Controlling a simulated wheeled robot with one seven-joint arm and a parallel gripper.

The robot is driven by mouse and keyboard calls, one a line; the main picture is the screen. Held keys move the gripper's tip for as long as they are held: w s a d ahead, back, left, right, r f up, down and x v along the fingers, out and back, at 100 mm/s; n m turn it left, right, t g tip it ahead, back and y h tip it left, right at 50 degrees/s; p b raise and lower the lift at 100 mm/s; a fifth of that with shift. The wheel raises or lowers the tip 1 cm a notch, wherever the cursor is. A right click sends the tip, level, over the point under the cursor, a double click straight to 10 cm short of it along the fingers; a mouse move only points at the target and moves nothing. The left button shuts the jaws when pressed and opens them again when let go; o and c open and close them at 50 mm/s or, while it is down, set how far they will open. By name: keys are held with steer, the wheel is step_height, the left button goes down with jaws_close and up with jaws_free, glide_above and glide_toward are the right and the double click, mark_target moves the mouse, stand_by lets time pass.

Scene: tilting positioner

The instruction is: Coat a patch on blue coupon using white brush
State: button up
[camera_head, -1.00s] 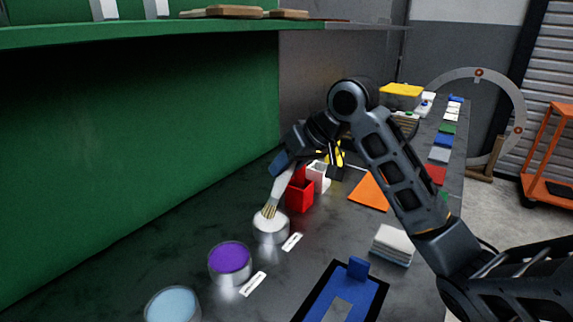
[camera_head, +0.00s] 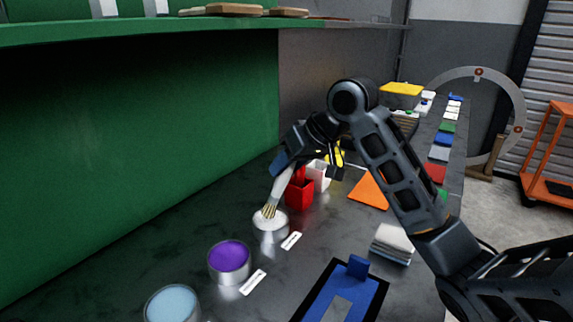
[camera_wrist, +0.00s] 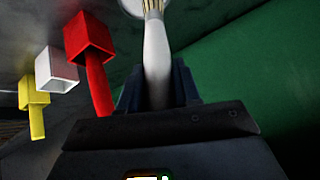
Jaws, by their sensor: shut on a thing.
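My gripper (camera_head: 284,163) is shut on the white brush (camera_head: 280,185), which it holds tilted with the bristles downward. The bristle tip is at the mouth of the can of white paint (camera_head: 271,235); I cannot tell how deep it reaches. In the wrist view the brush (camera_wrist: 156,55) runs up from between the fingers of my gripper (camera_wrist: 158,92), and its bristles show at the top edge. A blue coupon (camera_head: 443,139) lies in the row of coloured pieces along the bench's right side, away from my gripper. A blue fixture (camera_head: 358,267) stands on a black-edged tray at the front.
Cans of purple paint (camera_head: 229,261) and light blue paint (camera_head: 172,304) stand nearer the front. A red holder (camera_head: 299,193) and a white holder (camera_head: 319,176) stand just beyond the white can. An orange triangle (camera_head: 369,191) and a pale stack (camera_head: 392,243) lie right. A green wall (camera_head: 140,160) bounds the left.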

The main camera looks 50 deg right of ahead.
steer(key=shift+f, duration=0.5)
stand_by(1.4)
steer(key=shift+r, duration=0.1)
step_height(320, 180, up, 7)
steer(key=p, duration=0.6)
stand_by(1.0)
